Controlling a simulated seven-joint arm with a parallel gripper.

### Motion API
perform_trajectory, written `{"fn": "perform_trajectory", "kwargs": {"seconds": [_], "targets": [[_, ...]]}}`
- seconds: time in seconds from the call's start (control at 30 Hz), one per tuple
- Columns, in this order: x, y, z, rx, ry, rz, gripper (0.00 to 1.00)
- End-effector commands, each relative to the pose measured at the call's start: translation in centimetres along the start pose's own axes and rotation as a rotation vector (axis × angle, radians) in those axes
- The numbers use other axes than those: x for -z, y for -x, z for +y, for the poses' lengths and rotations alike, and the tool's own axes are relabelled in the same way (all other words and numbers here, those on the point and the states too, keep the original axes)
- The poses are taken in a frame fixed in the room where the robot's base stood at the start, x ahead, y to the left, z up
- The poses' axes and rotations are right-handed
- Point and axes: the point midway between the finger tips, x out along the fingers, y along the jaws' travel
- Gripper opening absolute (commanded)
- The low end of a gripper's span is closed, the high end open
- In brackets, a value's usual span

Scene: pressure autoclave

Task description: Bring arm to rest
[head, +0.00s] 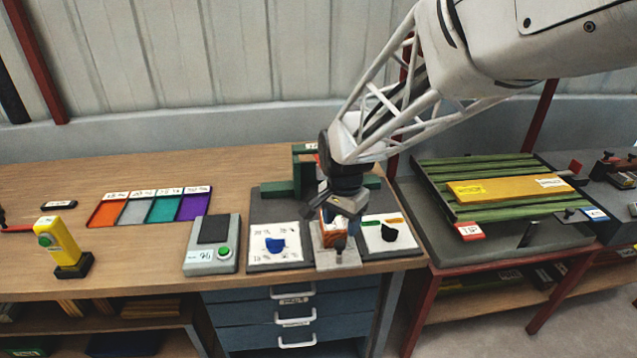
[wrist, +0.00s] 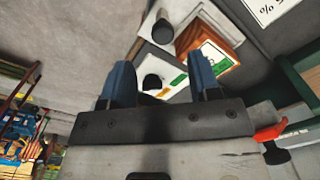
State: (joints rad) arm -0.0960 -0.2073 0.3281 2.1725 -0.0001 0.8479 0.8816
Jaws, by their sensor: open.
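My gripper (head: 343,207) hangs over the front of the wooden bench, above a small orange-brown block on a grey plate (head: 338,258). In the wrist view my gripper (wrist: 161,78) shows two blue fingers spread apart with nothing held between them. A black knob (wrist: 152,82) on a white card shows in the gap beyond the fingers. The orange-brown block (wrist: 192,38) with a black round knob (wrist: 162,32) lies farther off. In the head view the gripper partly hides the block, so I cannot tell the exact clearance.
A panel with a blue knob (head: 275,245) is left of the gripper, and one with a black knob (head: 388,233) is right. A green frame (head: 300,178) stands behind. Nearby are a scale-like box (head: 212,245), colored trays (head: 150,208), a yellow device (head: 60,243) and a slatted green table (head: 480,170).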

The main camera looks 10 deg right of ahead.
Motion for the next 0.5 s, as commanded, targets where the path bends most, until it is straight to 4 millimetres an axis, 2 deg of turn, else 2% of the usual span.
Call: {"fn": "perform_trajectory", "kwargs": {"seconds": [0.17, 0.5], "targets": [[-0.02, 0.97, 0.03, -0.001, 0.0, -0.001, 0.56], [-0.03, 1.08, 0.04, -0.001, 0.0, -0.001, 0.56]]}}
